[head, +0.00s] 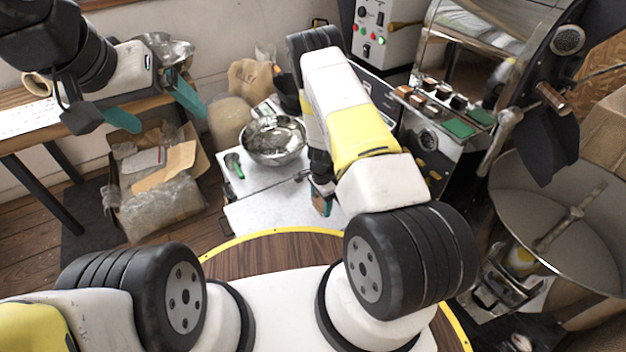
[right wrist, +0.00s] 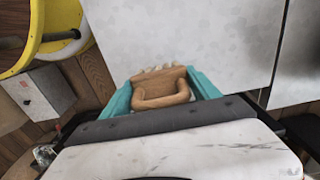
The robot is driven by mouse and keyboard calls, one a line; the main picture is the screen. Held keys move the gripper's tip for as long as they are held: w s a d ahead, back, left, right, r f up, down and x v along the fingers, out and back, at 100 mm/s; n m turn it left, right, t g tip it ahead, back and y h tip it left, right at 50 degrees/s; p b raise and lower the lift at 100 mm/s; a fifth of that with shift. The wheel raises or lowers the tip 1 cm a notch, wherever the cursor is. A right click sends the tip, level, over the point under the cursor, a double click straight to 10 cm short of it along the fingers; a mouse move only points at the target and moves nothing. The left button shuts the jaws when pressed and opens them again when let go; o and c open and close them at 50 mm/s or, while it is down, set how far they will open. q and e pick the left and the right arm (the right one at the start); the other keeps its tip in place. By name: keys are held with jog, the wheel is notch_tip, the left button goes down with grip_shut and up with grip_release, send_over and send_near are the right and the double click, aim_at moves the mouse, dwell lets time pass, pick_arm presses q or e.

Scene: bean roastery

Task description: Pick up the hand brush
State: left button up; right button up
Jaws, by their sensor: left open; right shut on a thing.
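The hand brush (right wrist: 161,90) is a wooden block with a looped wooden handle and pale bristles at its far edge. My right gripper (right wrist: 162,86) is shut on it, with one teal finger on each side. In the head view my right gripper (head: 321,201) is low at the right part of the white worktop, mostly hidden by my own arm. I cannot tell whether the brush touches the worktop. My left gripper (head: 156,109) is open and empty, at the upper left near the side table.
A steel bowl (head: 274,140) and a green-handled tool (head: 235,165) are on the white worktop (head: 270,208). A cardboard box (head: 155,180) with plastic wrap stands on the floor at left. The roaster's round tray (head: 550,205) is at right. The worktop's front is clear.

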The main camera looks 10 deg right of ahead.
jog(key=s+a+r, duration=0.1)
jog(key=s+a, duration=0.1)
jog(key=s, duration=0.6)
jog(key=s+a+r, duration=0.1)
jog(key=s+a, duration=0.1)
jog(key=s, duration=0.5)
notch_tip(320, 180, up, 28)
jog(key=n, duration=1.4)
send_over(321, 204)
jog(key=s, duration=0.4)
jog(key=s+a+f+n, duration=0.1)
jog(key=s+f, duration=0.2)
jog(key=f, duration=0.6)
jog(key=s+a+f+n, duration=0.2)
jog(key=s+f, duration=0.2)
jog(key=f, duration=0.6)
jog(key=s+a+f+n, duration=0.1)
jog(key=s+f, duration=0.2)
jog(key=f, duration=0.6)
jog(key=w+d, duration=0.1)
jog(key=w, duration=0.4)
jog(key=w+d+f, duration=0.1)
jog(key=w, duration=0.4)
jog(key=w+d, duration=0.2)
jog(key=w, duration=0.2)
jog(key=shift+w+f, duration=0.2)
jog(key=shift+w, duration=0.2)
jog(key=shift+f, duration=1.75)
jog(key=shift+f, duration=0.1)
